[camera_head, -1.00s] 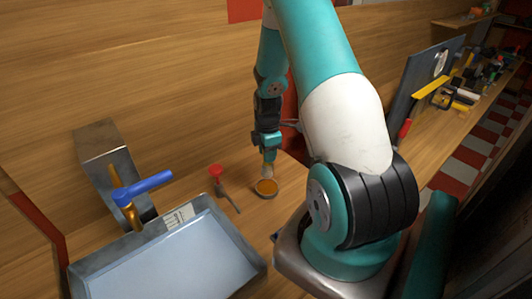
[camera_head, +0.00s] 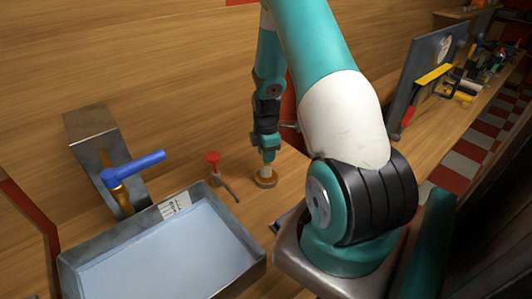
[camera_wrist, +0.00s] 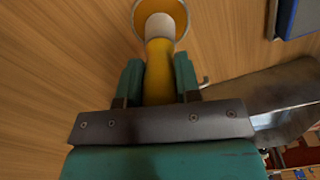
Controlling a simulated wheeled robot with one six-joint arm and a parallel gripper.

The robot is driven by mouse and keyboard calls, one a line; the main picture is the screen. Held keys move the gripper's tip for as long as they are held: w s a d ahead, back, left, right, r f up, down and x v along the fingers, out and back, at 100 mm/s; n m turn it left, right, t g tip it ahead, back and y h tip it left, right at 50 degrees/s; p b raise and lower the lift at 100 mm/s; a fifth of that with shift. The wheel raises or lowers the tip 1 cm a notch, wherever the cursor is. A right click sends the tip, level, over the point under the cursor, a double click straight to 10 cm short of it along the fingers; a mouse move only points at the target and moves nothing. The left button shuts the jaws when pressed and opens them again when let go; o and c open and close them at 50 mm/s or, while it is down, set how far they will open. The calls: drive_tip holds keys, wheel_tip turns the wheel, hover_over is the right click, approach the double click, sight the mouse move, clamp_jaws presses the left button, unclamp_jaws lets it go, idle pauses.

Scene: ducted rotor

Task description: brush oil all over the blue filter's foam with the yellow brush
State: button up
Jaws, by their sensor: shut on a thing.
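My gripper (camera_head: 267,153) is shut on the yellow brush (camera_wrist: 159,68) and points down over the worktop. In the wrist view the yellow handle sits between my two teal fingers. The brush's pale head (camera_wrist: 160,27) reaches into a small round dish of amber oil (camera_wrist: 178,10). In the head view the same dish (camera_head: 265,183) is under my gripper, and the brush tip appears to be in it. I cannot make out the blue filter or its foam for certain; a blue thing (camera_wrist: 302,16) is cut off at the wrist view's top right.
A wide metal tray (camera_head: 75,270) with a pale blue floor lies to the left. A blue-handled tap (camera_head: 140,166) stands behind it. A red-topped item (camera_head: 213,158) stands just left of the dish. Tools and a dark panel (camera_head: 425,75) are farther right.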

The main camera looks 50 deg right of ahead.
drive_tip(key=shift+f+b, duration=0.4)
drive_tip(key=shift+f, duration=0.2)
idle(1.5)
drive_tip(key=shift+r+p, duration=2.75)
drive_tip(key=shift+r, duration=0.9)
drive_tip(key=shift+f, duration=0.1)
drive_tip(key=shift+a, duration=0.1)
